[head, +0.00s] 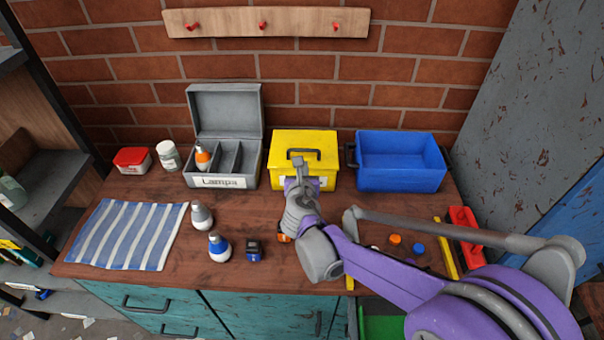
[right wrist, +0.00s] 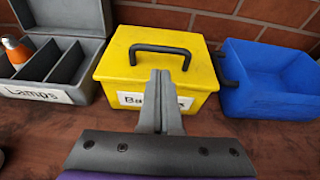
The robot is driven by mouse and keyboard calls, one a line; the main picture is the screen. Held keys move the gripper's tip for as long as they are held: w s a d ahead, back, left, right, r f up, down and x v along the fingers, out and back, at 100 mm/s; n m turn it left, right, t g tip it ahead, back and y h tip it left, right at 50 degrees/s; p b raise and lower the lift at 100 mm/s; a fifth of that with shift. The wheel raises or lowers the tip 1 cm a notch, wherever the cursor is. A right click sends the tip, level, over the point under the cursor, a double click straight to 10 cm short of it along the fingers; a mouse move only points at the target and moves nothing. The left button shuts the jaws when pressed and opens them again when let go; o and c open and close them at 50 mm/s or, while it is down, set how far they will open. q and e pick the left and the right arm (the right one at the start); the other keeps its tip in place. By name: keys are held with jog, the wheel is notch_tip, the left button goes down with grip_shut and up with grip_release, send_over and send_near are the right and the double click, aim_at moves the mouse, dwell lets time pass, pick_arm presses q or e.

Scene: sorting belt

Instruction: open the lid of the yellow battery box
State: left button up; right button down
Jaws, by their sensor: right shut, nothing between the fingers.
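The yellow battery box (head: 318,145) stands at the back of the workbench, between the grey lamp box and the blue bin. Its lid is closed and has a black handle (right wrist: 160,50) on top. A white label (right wrist: 131,99) on its front is partly hidden by my gripper. My right gripper (head: 299,163) is in front of the box, with its fingertips near the handle in the picture; it also shows in the right wrist view (right wrist: 160,77). Its fingers are shut and hold nothing. I cannot tell whether they touch the box. My left gripper is not in view.
An open grey lamp box (head: 222,182) stands left of the yellow box, with an orange-tipped bulb inside. A blue bin (head: 400,181) stands close on the right. Bulbs, batteries and a striped cloth (head: 125,235) lie nearer the front.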

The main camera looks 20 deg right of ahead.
jog(key=shift+x, duration=2.1)
jog(key=shift+r, duration=0.1)
